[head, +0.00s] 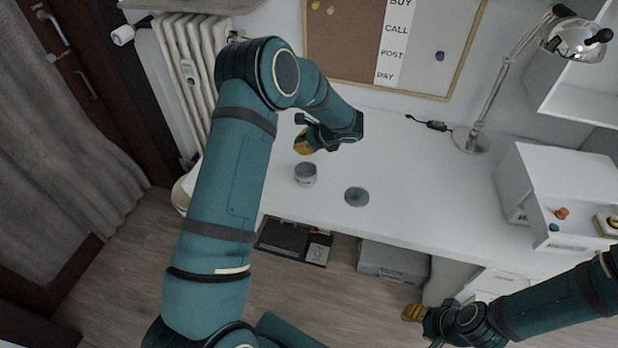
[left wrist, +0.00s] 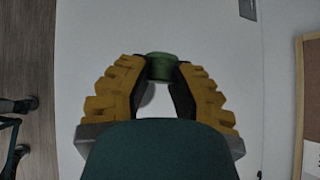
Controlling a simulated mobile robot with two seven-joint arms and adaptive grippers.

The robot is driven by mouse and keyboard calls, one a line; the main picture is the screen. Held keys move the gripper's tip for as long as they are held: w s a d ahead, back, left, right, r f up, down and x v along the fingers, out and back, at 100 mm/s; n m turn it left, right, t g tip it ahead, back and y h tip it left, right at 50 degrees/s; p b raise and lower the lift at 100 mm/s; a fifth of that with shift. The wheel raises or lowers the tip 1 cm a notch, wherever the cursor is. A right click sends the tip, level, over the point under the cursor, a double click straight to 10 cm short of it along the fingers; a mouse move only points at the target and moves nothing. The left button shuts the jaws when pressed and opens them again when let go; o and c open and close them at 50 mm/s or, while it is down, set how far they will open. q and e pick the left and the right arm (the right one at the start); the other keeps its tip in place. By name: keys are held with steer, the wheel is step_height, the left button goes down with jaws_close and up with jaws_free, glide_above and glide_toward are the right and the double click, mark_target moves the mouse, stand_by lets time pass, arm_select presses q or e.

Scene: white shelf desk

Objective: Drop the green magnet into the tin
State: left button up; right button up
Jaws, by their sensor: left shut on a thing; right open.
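My left gripper (head: 304,146) is above the white desk, near its left end. In the left wrist view its yellow fingers (left wrist: 160,75) are shut on the green magnet (left wrist: 160,66), a small round piece at the fingertips. The magnet cannot be made out in the head view. A short grey cylinder (head: 305,174) stands on the desk just below the left gripper in the picture. A low round grey thing (head: 357,203) with a teal spot lies to its right. I cannot tell which of them is the tin. My right gripper (head: 413,312) is open and low in front of the desk.
The desk (head: 430,180) has clear room in its middle. A lamp (head: 471,140) stands at the back. A pinboard (head: 345,45) hangs behind.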

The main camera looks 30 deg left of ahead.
arm_select(q)
step_height(320, 180, down, 6)
steer(key=b, duration=0.3)
steer(key=shift+r, duration=0.1)
steer(key=o, duration=0.8)
steer(key=shift+o, duration=0.2)
steer(key=v, duration=1.2)
